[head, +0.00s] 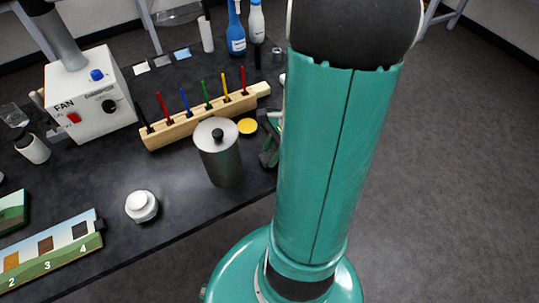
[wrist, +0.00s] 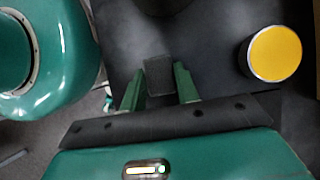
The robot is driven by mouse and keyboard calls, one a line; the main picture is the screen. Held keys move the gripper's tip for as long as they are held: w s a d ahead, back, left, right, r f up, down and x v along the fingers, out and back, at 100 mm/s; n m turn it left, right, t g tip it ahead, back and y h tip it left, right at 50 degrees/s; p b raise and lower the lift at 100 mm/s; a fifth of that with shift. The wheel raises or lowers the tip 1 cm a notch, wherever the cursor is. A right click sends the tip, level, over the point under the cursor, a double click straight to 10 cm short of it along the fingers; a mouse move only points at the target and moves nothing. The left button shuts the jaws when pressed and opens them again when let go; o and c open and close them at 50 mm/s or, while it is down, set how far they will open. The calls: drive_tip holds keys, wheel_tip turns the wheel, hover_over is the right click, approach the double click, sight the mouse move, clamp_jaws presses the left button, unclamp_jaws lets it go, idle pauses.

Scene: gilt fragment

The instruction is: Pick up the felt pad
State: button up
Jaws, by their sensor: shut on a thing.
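The felt pad (wrist: 159,76) is a small dark grey rectangle in the middle of the wrist view. My gripper (wrist: 158,84) has its two green fingers on either side of the pad and is shut on it. The pad shows against the dark bench top; its height above the bench is hard to tell. In the head view my gripper (head: 268,140) is only partly seen at the bench's right edge, mostly behind my arm, and I cannot make out the pad there.
A round yellow-topped container (wrist: 274,53) stands right of the pad in the wrist view. In the head view, a metal canister (head: 220,160) and a wooden rack (head: 200,118) of coloured sticks are near my gripper. A white jar (head: 142,206) and fan box (head: 92,95) stand farther left.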

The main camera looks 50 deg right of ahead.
drive_tip(key=shift+r, duration=0.1)
drive_tip(key=shift+r, duration=0.55)
drive_tip(key=s+a+r, duration=0.4)
drive_tip(key=s+r, duration=0.7)
drive_tip(key=s, duration=0.2)
drive_tip(key=shift+s+r, duration=0.2)
drive_tip(key=shift+r, duration=0.15)
drive_tip(key=shift+a, duration=0.1)
